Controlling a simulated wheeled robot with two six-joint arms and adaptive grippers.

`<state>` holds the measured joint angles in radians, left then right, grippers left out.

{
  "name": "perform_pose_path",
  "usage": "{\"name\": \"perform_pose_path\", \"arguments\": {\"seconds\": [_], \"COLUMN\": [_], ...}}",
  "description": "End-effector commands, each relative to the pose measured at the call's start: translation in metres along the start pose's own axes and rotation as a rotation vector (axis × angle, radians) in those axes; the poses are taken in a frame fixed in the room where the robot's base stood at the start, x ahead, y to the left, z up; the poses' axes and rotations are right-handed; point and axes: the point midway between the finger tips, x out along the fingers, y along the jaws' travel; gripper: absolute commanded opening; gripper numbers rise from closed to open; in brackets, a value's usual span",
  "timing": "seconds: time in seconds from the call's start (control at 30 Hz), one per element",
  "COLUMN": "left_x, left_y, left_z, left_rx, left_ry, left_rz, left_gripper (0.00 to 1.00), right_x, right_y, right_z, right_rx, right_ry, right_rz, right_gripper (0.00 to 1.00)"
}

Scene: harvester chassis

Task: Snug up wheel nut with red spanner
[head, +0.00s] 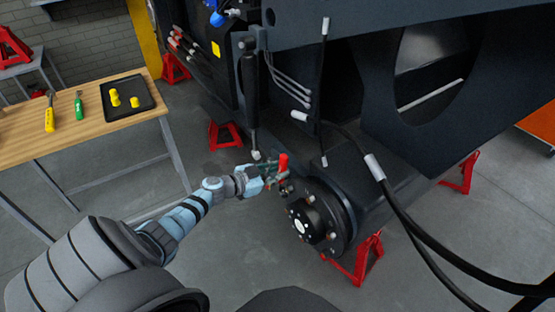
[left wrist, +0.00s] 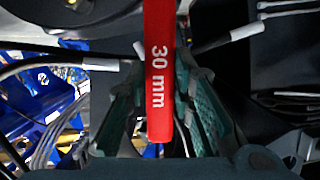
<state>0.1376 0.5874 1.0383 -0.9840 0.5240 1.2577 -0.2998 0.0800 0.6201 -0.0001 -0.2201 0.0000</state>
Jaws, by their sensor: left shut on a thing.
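My left gripper (head: 272,176) is shut on the red spanner (head: 284,163) beside the wheel hub (head: 317,216). In the left wrist view the spanner's red handle (left wrist: 159,70) reads "30 mm" and stands between the green finger pads of the gripper (left wrist: 160,115). The hub is a dark disc with a pale centre and several copper-coloured wheel nuts (head: 298,225) around it. The gripper is at the hub's upper left edge. The spanner's far end is hidden, so I cannot tell whether it touches a nut. My right gripper is not in view.
A wooden table (head: 85,135) at left holds a black tray (head: 128,96) with yellow parts, a yellow-handled tool (head: 49,119) and a green one (head: 79,104). Red stands (head: 362,260) support the dark chassis (head: 430,130). Black hoses (head: 410,225) hang at right.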

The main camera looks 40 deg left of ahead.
Motion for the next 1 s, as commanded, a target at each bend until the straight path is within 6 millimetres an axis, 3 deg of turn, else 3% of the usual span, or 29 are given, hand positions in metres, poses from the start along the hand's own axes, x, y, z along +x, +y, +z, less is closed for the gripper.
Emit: {"name": "perform_pose_path", "arguments": {"seconds": [1.0], "left_x": [0.023], "left_y": [-0.001], "left_z": [-0.007], "left_rx": [0.001], "left_ry": [0.002], "left_rz": [0.000], "left_gripper": [0.00], "right_x": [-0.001], "right_y": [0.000], "right_z": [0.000], "right_rx": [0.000], "right_ry": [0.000], "right_rz": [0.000], "right_gripper": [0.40]}}
